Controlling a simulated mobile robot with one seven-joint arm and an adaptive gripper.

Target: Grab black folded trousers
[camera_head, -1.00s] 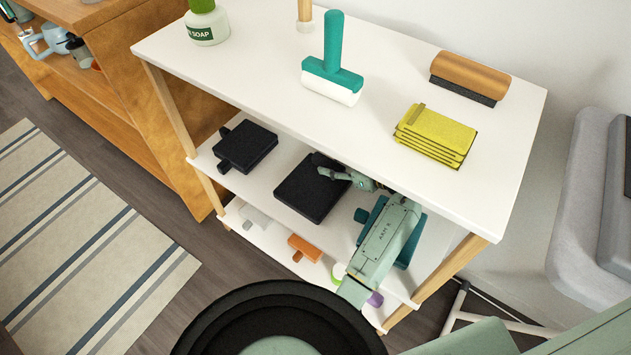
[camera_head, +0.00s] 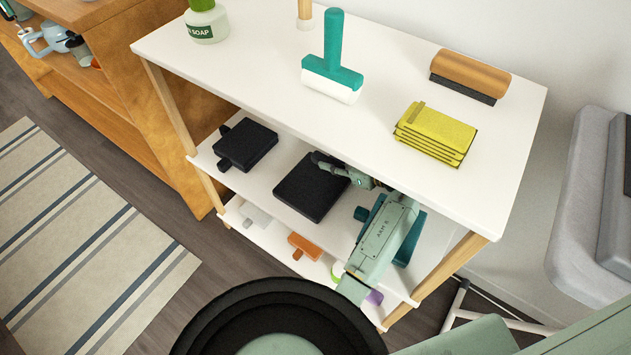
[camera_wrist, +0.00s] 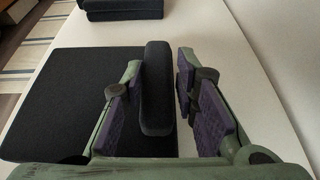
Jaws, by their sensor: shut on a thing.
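The black folded trousers (camera_head: 308,192) lie as a flat dark block on the middle shelf, under the edge of the top shelf. They also fill the left of the wrist view (camera_wrist: 65,105). A rounded black tab (camera_wrist: 157,90) stands up at their right side. My gripper (camera_head: 335,167) reaches in from the right over them. In the wrist view my gripper (camera_wrist: 162,98) has its purple-padded fingers either side of the tab and is shut on it. A small gap seems to show by the right finger. The trousers still appear to rest on the shelf.
A second black folded item (camera_head: 246,146) lies farther left on the same shelf. A teal item (camera_head: 410,245) lies beside my arm. The top shelf (camera_head: 260,65) overhangs closely. Bare white shelf (camera_wrist: 270,100) shows right of my gripper. An orange item (camera_head: 305,246) lies below.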

